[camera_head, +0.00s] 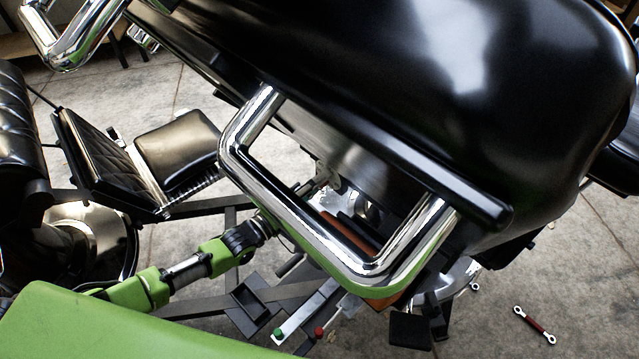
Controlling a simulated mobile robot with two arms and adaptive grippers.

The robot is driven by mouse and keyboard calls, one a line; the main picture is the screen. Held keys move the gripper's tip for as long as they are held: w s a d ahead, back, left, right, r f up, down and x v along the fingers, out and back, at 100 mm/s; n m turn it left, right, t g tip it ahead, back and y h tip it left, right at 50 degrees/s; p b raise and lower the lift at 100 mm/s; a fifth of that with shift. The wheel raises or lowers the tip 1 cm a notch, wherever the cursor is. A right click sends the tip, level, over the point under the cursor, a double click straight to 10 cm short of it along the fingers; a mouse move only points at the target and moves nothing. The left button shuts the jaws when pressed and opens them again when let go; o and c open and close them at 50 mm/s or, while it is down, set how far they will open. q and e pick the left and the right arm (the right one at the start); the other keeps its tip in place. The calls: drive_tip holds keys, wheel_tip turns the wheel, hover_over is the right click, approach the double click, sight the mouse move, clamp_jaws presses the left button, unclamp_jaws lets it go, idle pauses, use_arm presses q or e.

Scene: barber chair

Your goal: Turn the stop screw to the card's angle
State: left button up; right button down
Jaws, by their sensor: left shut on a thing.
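My left gripper (268,222) reaches in from the left on a green and black arm. It is at the outer side of the chrome armrest loop (232,150), and its fingertips are mostly hidden by the chrome. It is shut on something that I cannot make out. The stop screw and the card cannot be made out. Inside the loop I see metal parts (328,178) and an orange-brown strip (345,236) under the chair. My right gripper is not in view.
The black chair seat (480,80) fills the upper right. A second chair's black footrest (178,140) is at the left. Tools with a green knob (277,333) and a red knob (319,331) lie below. A red rod with chrome ends (534,325) lies on the clear floor at lower right.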

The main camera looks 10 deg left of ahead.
use_arm(q)
drive_tip(key=shift+n, duration=0.6)
drive_tip(key=o, duration=1.1)
drive_tip(key=shift+o, duration=0.2)
drive_tip(key=v, duration=1.2)
drive_tip(key=shift+s+f, duration=0.1)
